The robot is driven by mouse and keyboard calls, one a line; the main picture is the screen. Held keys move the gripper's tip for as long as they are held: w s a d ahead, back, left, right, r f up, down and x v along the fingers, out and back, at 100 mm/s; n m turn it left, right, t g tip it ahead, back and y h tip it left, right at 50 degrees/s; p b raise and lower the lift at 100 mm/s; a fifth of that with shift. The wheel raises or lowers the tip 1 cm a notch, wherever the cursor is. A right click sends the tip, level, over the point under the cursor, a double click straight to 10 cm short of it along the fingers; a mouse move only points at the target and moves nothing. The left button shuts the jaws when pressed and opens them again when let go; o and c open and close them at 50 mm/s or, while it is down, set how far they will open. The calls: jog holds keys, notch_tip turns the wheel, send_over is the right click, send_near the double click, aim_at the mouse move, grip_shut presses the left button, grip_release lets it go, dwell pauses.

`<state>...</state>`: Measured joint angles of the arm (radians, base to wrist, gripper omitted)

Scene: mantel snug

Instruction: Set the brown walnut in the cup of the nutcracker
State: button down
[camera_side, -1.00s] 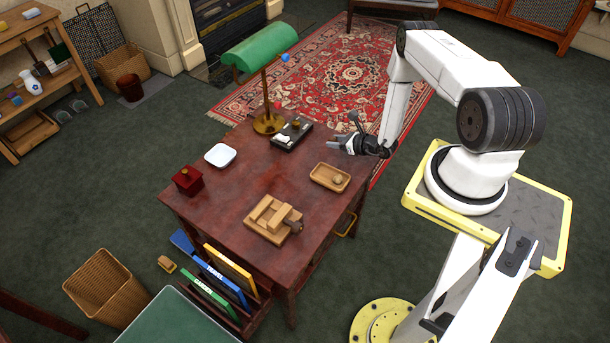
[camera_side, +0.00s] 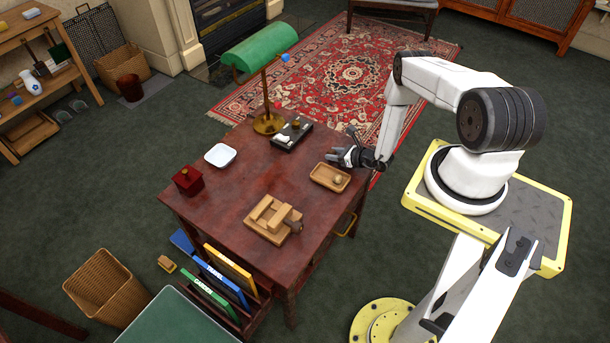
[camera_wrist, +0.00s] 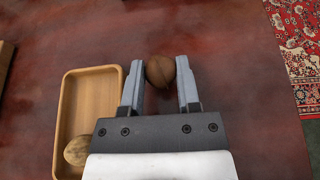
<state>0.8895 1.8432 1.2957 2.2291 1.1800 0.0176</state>
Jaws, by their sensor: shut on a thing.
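My gripper (camera_side: 335,156) is over the right side of the table, just beyond the wooden tray. In the wrist view, my gripper (camera_wrist: 161,84) is shut on the brown walnut (camera_wrist: 160,71), which sits between the fingertips. The walnut is too small or hidden to make out in the side view. The nutcracker (camera_side: 265,213) appears to be the pale wooden piece with blocks and a dark rounded part, near the table's front edge, left of and nearer than the gripper. Its cup cannot be made out.
The shallow wooden tray (camera_side: 315,180) holds a lighter tan nut (camera_wrist: 77,150). A black box (camera_side: 291,133), a green-shaded lamp (camera_side: 262,50), a white dish (camera_side: 220,155) and a red box (camera_side: 187,180) stand farther back or left. The table middle (camera_side: 262,178) is clear.

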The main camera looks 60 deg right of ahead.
jog(key=shift+f, duration=0.4)
jog(key=shift+f, duration=0.15)
jog(key=c, duration=0.6)
grip_release()
jog(key=shift+r, duration=0.2)
jog(key=shift+v, duration=3.75)
